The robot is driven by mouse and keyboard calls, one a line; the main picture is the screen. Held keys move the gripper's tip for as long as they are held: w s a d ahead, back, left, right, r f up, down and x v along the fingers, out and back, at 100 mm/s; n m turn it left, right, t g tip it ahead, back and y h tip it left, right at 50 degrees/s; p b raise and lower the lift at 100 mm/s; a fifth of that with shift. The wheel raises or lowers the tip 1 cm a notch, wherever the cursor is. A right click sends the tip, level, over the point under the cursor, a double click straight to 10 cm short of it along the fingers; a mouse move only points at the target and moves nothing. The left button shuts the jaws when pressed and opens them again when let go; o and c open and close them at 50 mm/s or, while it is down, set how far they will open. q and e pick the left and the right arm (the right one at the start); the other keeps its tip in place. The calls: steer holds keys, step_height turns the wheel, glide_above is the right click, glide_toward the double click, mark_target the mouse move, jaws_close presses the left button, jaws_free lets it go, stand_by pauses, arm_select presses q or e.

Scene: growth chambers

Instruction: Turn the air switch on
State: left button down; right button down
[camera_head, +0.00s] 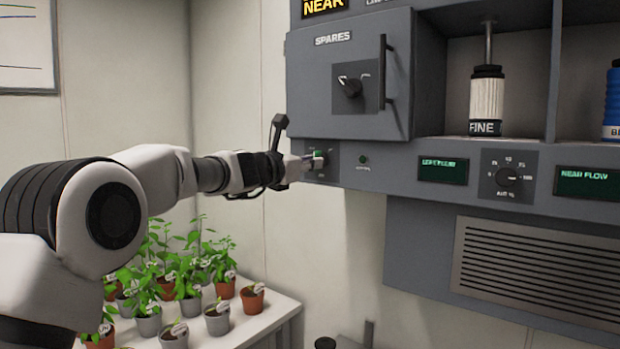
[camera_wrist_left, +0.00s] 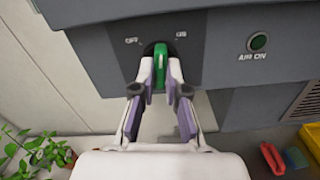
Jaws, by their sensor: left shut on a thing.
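The air switch (camera_wrist_left: 160,58) is a green lever on the grey panel, between printed OFF and ON marks in the left wrist view. It stands close to upright there, and the fingers hide its lower part. My left gripper (camera_wrist_left: 160,82) has its two fingertips closed on the switch, one on each side. In the head view the left gripper (camera_head: 305,166) reaches the panel's left end, and a bit of the green switch (camera_head: 319,158) shows at its tips. The AIR ON lamp (camera_wrist_left: 259,42) is dark green and looks unlit; it also shows in the head view (camera_head: 363,158). My right gripper is not in view.
A SPARES door (camera_head: 338,105) with a knob and a bar handle is just above the switch. A dial (camera_head: 506,175) and dark green displays (camera_head: 443,170) lie to the right. Potted plants stand on a white table (camera_head: 262,319) below my left arm.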

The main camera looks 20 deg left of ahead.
arm_select(q)
steer(key=shift+r+m+b, duration=0.15)
steer(key=shift+m+b, duration=0.9)
steer(key=shift+m, duration=0.7)
steer(key=shift+r+m+b, duration=0.1)
steer(key=shift+m+b, duration=0.9)
steer(key=shift+m, duration=0.75)
steer(key=c, duration=1.2)
jaws_free()
steer(key=shift+f, duration=0.1)
steer(key=v, duration=1.1)
steer(key=shift+s+a, duration=0.15)
steer(key=shift+s, duration=0.25)
